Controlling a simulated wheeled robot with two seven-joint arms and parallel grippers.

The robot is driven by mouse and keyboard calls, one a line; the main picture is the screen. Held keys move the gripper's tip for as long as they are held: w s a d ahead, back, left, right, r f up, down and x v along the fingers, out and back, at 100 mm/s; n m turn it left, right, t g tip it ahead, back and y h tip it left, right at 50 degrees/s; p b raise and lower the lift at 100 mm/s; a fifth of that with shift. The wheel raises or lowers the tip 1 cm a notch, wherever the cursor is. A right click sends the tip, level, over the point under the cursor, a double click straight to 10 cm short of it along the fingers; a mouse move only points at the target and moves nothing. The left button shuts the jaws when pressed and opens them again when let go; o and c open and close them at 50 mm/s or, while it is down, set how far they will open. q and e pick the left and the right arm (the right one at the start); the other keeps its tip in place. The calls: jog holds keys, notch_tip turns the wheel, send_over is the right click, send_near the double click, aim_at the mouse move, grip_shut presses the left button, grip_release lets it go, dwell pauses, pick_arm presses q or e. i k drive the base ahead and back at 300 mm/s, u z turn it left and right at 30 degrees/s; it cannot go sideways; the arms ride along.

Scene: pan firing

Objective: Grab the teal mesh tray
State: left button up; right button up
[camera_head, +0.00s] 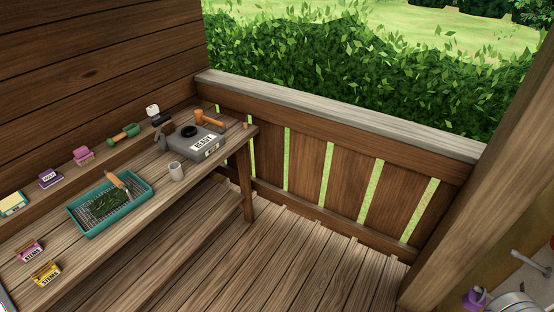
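The teal mesh tray (81,226) lies flat on the wooden workbench (150,225) at the left. It is a rectangle with raised teal sides and a grey mesh floor. Dark green leaves (112,204) lie on the mesh. A tool with an orange-tan handle (119,182) leans over the tray's far side, with its head inside the tray. Neither of my grippers shows in the head view.
Several small items line the back shelf. The plank floor (290,262) is clear, bounded by a railing (330,118).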

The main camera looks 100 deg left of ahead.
aim_at(102, 207)
jog(key=u, duration=4.85)
jog(key=k, duration=0.25)
jog(key=z, duration=0.75)
jog(key=i, duration=1.25)
jog(key=u, duration=0.55)
